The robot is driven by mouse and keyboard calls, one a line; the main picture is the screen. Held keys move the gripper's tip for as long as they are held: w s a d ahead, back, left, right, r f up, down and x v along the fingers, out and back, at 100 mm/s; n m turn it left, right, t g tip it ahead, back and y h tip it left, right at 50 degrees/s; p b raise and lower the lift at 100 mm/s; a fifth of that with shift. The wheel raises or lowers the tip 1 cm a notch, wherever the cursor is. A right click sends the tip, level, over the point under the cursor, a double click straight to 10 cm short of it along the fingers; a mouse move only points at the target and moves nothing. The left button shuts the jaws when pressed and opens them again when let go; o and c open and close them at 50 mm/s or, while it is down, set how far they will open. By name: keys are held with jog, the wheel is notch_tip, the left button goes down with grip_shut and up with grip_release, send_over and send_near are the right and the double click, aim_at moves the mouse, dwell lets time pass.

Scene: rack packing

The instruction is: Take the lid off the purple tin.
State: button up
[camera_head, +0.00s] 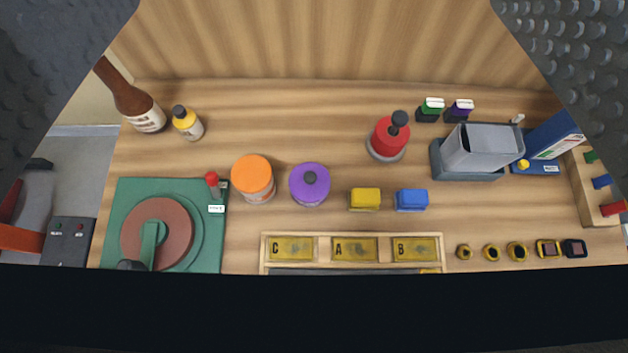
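The purple tin (309,187) stands upright on the wooden table, left of the middle, with its purple lid on top. My gripper (314,60) shows as two dark, studded fingers at the upper left and upper right corners, spread wide apart. Nothing is between them at close range; the tin is beyond, on the table. A black band across the bottom hides the table's near edge.
An orange-lidded jar (253,178) stands close left of the tin. Yellow (365,199) and blue (411,200) blocks are to its right. A lettered wooden rack (352,265) lies in front. A red pump bottle (391,135) stands behind right, and a green turntable base (118,200) lies left.

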jog(key=shift+o, duration=0.3)
jog(key=w+f+n+g+p, duration=0.3)
jog(key=w+f+g+p, duration=0.1)
jog(key=w+f, duration=0.4)
jog(key=shift+w, duration=0.25)
jog(key=w+f+n+g+p, duration=0.1)
jog(key=f+n+g+p, duration=0.2)
jog(key=f, duration=0.9)
jog(key=w+f+n+g+p, duration=0.2)
jog(key=f+n+g+p, duration=0.1)
jog(key=f, duration=1)
jog(key=w+f+n+g+p, duration=0.1)
jog(key=f+n+g+p, duration=0.2)
jog(key=f, duration=0.9)
jog(key=shift+w+a+f+g+p, duration=0.1)
jog(key=shift+w+f+g+p, duration=0.1)
jog(key=shift+g+p, duration=0.4)
jog(key=shift+w+a+f+g+p, duration=0.1)
jog(key=shift+w+g+p, duration=0.1)
jog(key=shift+g+p, duration=0.4)
jog(key=shift+r, duration=0.1)
jog(key=c, duration=1)
